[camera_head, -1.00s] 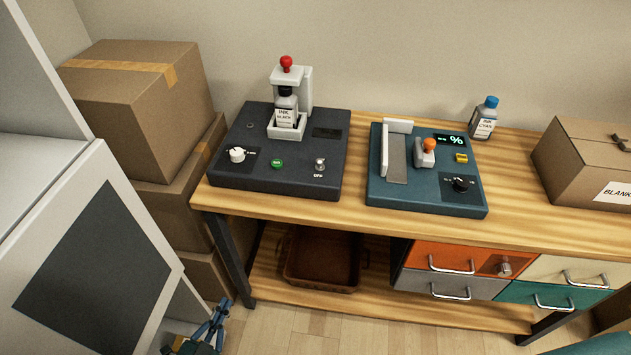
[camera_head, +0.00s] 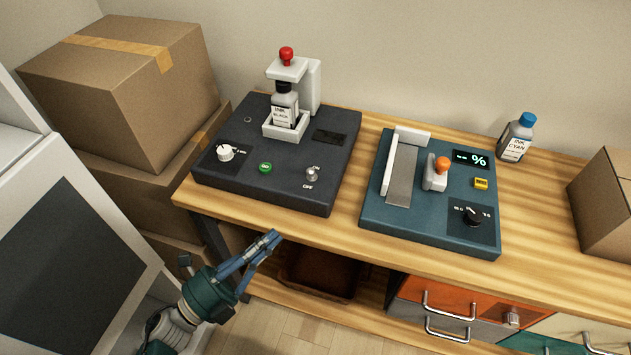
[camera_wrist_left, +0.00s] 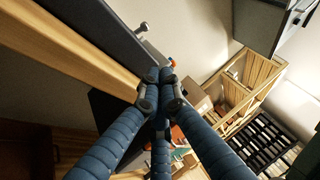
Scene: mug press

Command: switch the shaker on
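The shaker (camera_head: 232,181) is a dark grey box at the table's left end. My right gripper is out of view.
A white dial (camera_head: 225,153) and green button (camera_head: 265,168) are also on the shaker. A teal device (camera_head: 375,216) with an orange-knobbed lever stands to the right. Cardboard boxes (camera_head: 130,95) are stacked left. The wooden table edge (camera_head: 270,229) lies beside my fingers.

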